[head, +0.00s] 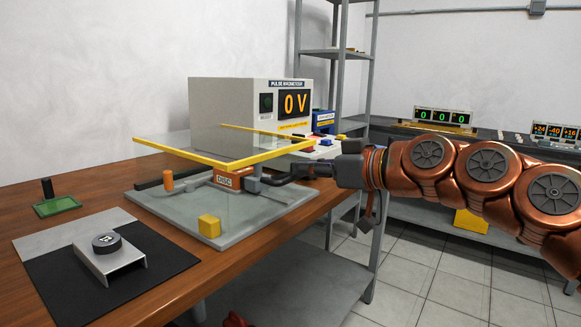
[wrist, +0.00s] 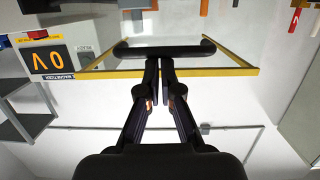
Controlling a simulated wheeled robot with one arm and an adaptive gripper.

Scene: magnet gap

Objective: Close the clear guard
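The clear guard (head: 232,166) is a see-through panel with a yellow rim. It lies about level over the grey base plate (head: 150,205), with open space below it. A black bar (wrist: 135,51), which looks like a handle, lies right at my fingertips. My gripper (head: 284,178) is at the guard's right front side, close to its rim. In the wrist view my gripper (wrist: 159,70) has its fingers nearly together, with nothing visible between them. Whether the tips touch the bar is unclear.
A magnetizer box (head: 233,97) reading 0 V stands behind the guard. A metal bracket with a dark disc (head: 107,243) sits front left. A shelf rack (head: 336,55) stands behind.

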